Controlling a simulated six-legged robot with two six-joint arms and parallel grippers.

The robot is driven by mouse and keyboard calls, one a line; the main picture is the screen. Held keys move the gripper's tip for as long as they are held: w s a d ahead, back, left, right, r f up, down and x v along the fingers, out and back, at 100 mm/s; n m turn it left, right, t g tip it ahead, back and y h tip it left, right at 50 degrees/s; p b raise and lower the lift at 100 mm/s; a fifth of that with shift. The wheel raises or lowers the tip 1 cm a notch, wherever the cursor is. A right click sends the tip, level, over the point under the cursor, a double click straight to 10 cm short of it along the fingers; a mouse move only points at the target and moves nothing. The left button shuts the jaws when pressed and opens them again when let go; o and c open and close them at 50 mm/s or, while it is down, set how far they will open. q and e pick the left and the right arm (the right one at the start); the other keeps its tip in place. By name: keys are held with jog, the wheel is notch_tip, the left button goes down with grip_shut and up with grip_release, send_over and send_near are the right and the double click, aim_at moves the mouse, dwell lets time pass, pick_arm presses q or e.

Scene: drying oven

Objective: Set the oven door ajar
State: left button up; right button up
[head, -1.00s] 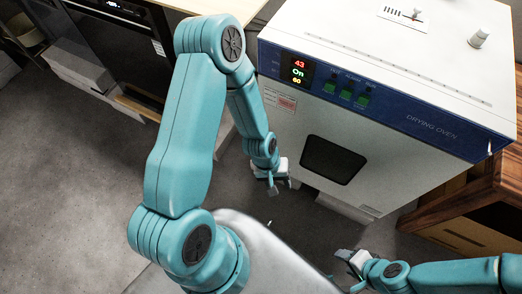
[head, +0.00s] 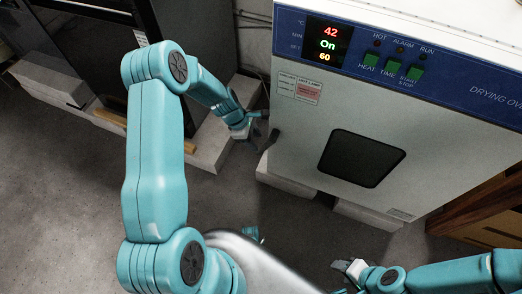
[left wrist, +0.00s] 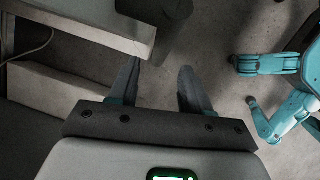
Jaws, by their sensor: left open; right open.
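The white drying oven (head: 300,130) stands at the right in the head view, with a dark window (head: 361,158) in its front door (head: 300,150). The door looks shut. A dark upright piece (head: 269,140) at the door's left edge looks like its handle. My left gripper (head: 260,129) is open and empty just left of that piece; I cannot tell if they touch. In the left wrist view its fingers (left wrist: 158,75) are apart with floor showing between them. My right gripper (head: 342,270) is open and empty, low in front of the oven.
The oven's blue panel (head: 450,80) shows lit digits and green buttons. A dark appliance (head: 195,35) stands left of the oven on pale blocks (head: 205,150). A wooden unit (head: 490,205) is at the right. The grey floor (head: 70,190) at left is clear.

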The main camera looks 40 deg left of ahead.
aim_at(261, 147)
pick_arm(q)
jog(key=b+x, duration=0.1)
jog(key=x, duration=0.6)
jog(key=shift+d+b, duration=0.1)
jog(key=shift+b, duration=0.2)
jog(key=shift+r, duration=0.1)
grip_shut()
